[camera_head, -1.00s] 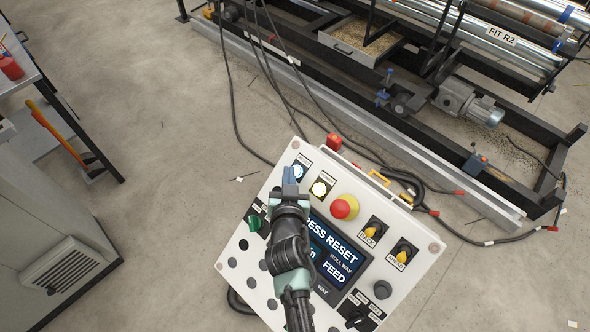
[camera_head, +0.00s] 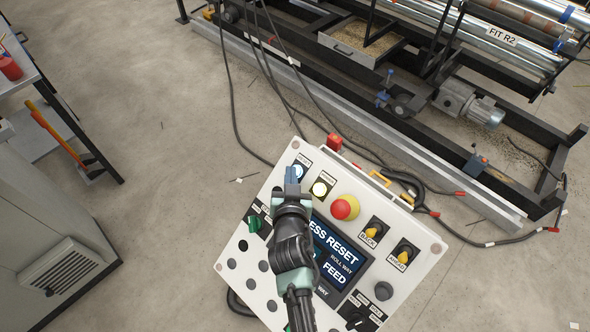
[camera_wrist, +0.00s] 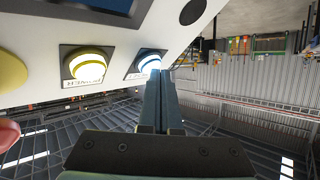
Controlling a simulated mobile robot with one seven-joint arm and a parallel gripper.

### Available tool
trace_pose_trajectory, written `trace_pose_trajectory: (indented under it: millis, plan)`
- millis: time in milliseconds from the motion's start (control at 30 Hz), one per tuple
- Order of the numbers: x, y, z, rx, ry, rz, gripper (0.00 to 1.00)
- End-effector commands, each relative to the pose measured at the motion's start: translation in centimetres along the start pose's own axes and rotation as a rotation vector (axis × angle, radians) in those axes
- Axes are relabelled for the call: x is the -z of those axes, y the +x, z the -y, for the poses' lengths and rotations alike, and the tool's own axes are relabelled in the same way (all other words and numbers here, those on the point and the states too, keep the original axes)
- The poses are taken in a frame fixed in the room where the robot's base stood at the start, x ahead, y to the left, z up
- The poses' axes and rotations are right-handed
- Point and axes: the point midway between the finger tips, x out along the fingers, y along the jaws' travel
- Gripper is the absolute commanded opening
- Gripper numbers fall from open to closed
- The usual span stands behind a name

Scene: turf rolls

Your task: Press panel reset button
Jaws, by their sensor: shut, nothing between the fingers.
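The white control panel (camera_head: 405,226) fills the lower middle of the head view. Its lit blue-white button (camera_head: 299,171) sits near the top left corner and shows at the fingertips in the wrist view (camera_wrist: 150,62). My gripper (camera_head: 292,176) is shut and empty, its tips at or very near this button; I cannot tell whether they touch it. The button's label is too small to read surely. A lit yellow-white button (camera_head: 320,188) is beside it. The panel screen (camera_head: 335,262) reads "...ESS RESET" and "FEED", partly hidden by my arm.
A red emergency stop (camera_head: 344,207) on a yellow base stands right of the lit buttons. Yellow-pointer knobs (camera_head: 373,232) and a green switch (camera_head: 254,223) are also on the panel. Cables (camera_head: 236,120) run behind it to the machine frame (camera_head: 420,140).

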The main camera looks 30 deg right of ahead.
Motion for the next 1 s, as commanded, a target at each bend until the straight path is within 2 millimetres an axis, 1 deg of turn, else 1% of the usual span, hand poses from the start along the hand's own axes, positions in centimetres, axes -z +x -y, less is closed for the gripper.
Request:
trace_pose_trajectory:
  millis: [567, 1000]
  plan:
    - [-0.3, 0.2, -0.2, -0.002, 0.001, 0.003, 0.00]
    - [0.5, -1.0, 0.6, -0.001, 0.000, 0.002, 0.00]
